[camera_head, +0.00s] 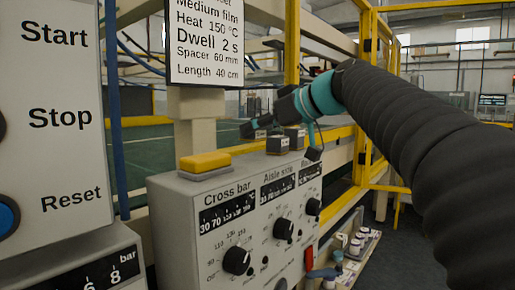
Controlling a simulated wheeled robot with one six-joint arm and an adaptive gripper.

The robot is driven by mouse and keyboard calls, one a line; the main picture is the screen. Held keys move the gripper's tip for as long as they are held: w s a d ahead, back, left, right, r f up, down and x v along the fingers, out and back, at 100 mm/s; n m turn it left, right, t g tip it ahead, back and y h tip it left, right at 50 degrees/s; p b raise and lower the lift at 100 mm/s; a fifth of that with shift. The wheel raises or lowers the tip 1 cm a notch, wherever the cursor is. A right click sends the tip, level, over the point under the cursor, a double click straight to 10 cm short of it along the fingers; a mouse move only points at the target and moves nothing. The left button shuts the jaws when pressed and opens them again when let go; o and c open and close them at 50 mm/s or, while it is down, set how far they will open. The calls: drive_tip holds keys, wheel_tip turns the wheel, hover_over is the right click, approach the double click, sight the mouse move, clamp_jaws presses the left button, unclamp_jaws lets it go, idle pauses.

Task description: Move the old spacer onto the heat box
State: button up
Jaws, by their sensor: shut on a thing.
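The grey heat box (180,215) stands in the middle, with dials and dark scales marked "Cross bar" and "Aisle side" on its front. My gripper (281,136) is over the back right part of its top, reaching in from the right. Small dark blocks, one nearer (278,146) and one just behind (297,134), show at the gripper; spacers by their look. My gripper is shut on a dark block, which looks like the rear one. I cannot tell which block is the old spacer, or whether the held one touches the box top.
A yellow block on a grey base (205,162) sits on the box's left top. A sign (206,45) reads "Spacer 60 mm". A Start/Stop panel (55,110) fills the left. Yellow posts (292,45) stand behind. A low tray of small containers (352,255) is at lower right.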

sight(260, 161)
drive_tip(key=shift+s+f, duration=0.1)
drive_tip(key=shift+f, duration=0.05)
drive_tip(key=shift+d+f+b, duration=0.15)
drive_tip(key=shift+f+b, duration=0.45)
drive_tip(key=shift+f, duration=0.35)
drive_tip(key=shift+d+f+b, duration=0.15)
drive_tip(key=shift+f+b, duration=0.45)
drive_tip(key=shift+f, duration=0.35)
drive_tip(key=shift+f, duration=0.25)
drive_tip(key=o, duration=1.1)
drive_tip(key=shift+r, duration=0.1)
drive_tip(key=shift+o, duration=0.2)
drive_tip(key=shift+r, duration=0.15)
drive_tip(key=v, duration=1.1)
drive_tip(key=shift+s+d+r, duration=0.2)
drive_tip(key=shift+d, duration=0.1)
